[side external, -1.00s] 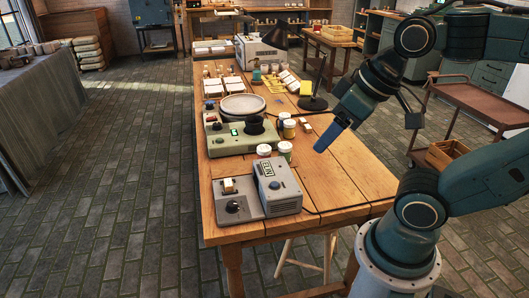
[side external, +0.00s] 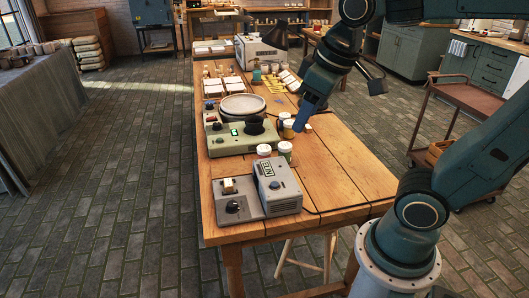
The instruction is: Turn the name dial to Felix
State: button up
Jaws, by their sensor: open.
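A grey device (side external: 285,200) with a raised box stands at the front of the wooden table. Its small screen (side external: 267,168) shows a few letters, too small to read surely. A dark knob (side external: 274,185) sits below this screen, and a black knob (side external: 233,207) sits on the lower left panel. No marking shows which is the name dial, and I cannot read Felix anywhere. My gripper (side external: 300,125), with blue fingers, is open and empty. It is behind the grey device in the picture, near the jars, apart from both knobs.
A green device (side external: 228,142) with a lit display and a large black knob stands behind the grey one, with a round pale plate (side external: 242,104) beyond it. White-lidded jars (side external: 285,148) stand right of it. The table's right front is clear.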

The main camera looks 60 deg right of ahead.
jog(key=w+f+n+g, duration=0.1)
jog(key=w+g, duration=0.2)
jog(key=w, duration=0.7)
jog(key=n+g+h, duration=0.1)
jog(key=n+g, duration=0.1)
jog(key=g, duration=0.1)
send_over(231, 203)
jog(key=w+a, duration=0.1)
jog(key=w, duration=0.1)
jog(key=w+a+x, duration=0.2)
jog(key=x, duration=0.9)
jog(key=w+f+n+g, duration=0.1)
jog(key=w+f+g, duration=0.1)
jog(key=f, duration=0.8)
jog(key=shift+w+a, duration=0.45)
jog(key=shift+w, duration=0.1)
jog(key=x, duration=1.3)
jog(key=shift+s+d+f, duration=0.2)
jog(key=shift+s+f, duration=0.1)
jog(key=shift+s, duration=0.05)
jog(key=c, duration=1)
